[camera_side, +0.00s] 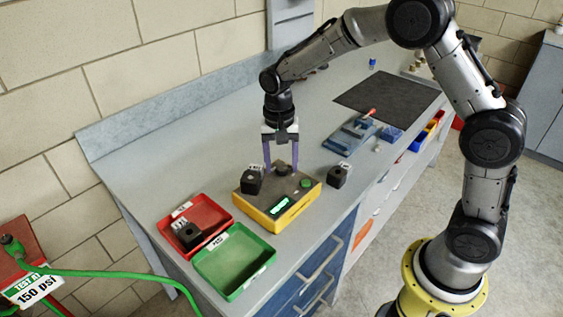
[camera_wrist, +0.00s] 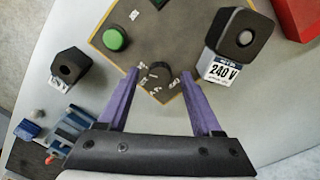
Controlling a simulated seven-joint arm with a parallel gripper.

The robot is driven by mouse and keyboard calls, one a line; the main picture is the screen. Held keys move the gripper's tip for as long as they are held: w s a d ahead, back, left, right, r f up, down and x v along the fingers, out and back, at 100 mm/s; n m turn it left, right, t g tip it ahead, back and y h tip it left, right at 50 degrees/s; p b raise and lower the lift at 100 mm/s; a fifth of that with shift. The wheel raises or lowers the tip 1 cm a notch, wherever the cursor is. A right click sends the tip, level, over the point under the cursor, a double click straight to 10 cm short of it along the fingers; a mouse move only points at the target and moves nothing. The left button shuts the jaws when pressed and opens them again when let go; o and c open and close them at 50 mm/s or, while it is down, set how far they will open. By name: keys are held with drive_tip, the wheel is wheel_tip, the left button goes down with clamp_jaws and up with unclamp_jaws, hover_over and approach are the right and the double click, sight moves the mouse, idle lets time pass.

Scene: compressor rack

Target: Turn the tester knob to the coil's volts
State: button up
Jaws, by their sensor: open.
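The yellow tester (camera_side: 262,216) stands on the bench with a grey top, a lit green display (camera_side: 279,205) and a green button (camera_side: 306,183). Its dark round knob (camera_wrist: 159,71) has small white labels around it, too small to read; I cannot tell its setting. My gripper (camera_side: 281,169) points down over the tester. In the wrist view its purple fingers (camera_wrist: 160,76) are open, one on each side of the knob with gaps showing. A black coil (camera_wrist: 240,32) with a "240 V" label (camera_wrist: 222,71) is at the tester's edge; the side view shows it too (camera_side: 251,181).
Another black coil (camera_side: 337,178) stands right of the tester. A red tray (camera_side: 214,209) holds a third coil (camera_side: 188,236); a green tray (camera_side: 236,262) beside it looks empty. A blue vise-like fixture (camera_side: 348,137) and a dark mat (camera_side: 388,97) lie farther back.

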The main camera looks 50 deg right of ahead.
wheel_tip(320, 180, up, 14)
drive_tip(key=shift+w+a, duration=0.15)
drive_tip(key=shift+w, duration=0.05)
idle(0.4)
drive_tip(key=shift+f, duration=0.1)
wheel_tip(320, 180, up, 7)
drive_tip(key=t, duration=0.2)
hover_over(280, 167)
drive_tip(key=s, duration=0.4)
drive_tip(key=s+d+r+n+t, duration=0.1)
drive_tip(key=s+d+r+t, duration=0.15)
drive_tip(key=s, duration=0.65)
drive_tip(key=s+f+n+t, duration=0.1)
drive_tip(key=s+f+n, duration=0.7)
drive_tip(key=s, duration=0.5)
drive_tip(key=shift+f+n, duration=0.15)
drive_tip(key=shift+n, duration=0.35)
